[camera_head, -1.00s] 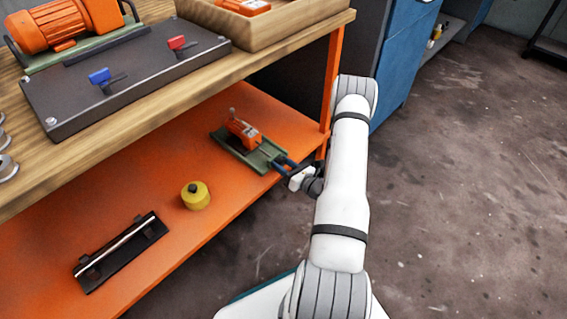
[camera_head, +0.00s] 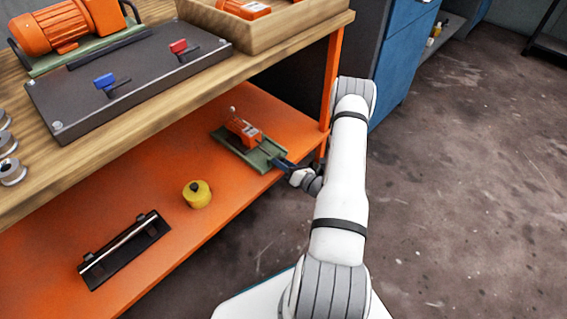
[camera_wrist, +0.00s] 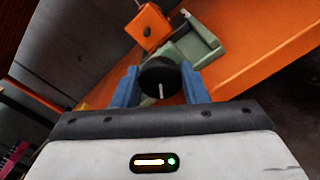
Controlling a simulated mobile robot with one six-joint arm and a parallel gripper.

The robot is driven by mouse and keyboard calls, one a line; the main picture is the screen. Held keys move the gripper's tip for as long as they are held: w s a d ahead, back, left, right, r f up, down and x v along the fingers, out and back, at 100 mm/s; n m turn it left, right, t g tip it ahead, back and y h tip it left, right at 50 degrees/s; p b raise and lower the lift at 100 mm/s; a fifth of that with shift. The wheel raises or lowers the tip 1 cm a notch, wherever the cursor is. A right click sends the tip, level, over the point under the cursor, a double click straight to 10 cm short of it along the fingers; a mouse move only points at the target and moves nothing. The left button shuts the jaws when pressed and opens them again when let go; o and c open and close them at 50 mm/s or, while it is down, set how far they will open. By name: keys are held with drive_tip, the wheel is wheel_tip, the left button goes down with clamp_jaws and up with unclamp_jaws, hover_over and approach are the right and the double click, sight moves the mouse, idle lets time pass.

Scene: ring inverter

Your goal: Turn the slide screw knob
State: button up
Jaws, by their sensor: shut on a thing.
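The slide is a green base (camera_head: 268,157) with an orange block (camera_head: 243,130) on it, on the orange lower shelf near its right end. Both also show in the wrist view, the green base (camera_wrist: 193,45) and the orange block (camera_wrist: 148,28). The round black screw knob (camera_wrist: 160,76) is at the near end of the slide, with a pale mark on its face. My gripper (camera_wrist: 160,82) is shut on the knob, one blue finger on each side. In the head view my gripper (camera_head: 283,166) is seen nearly edge-on and the knob is hidden.
A yellow cylinder (camera_head: 198,195) and a black fixture with a light rod (camera_head: 122,250) are on the lower shelf, left of the slide. An orange table leg (camera_head: 331,80) stands close behind my wrist. The wooden bench top (camera_head: 150,117) overhangs the shelf. Floor is open at right.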

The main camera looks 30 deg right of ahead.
drive_tip(key=o, duration=1)
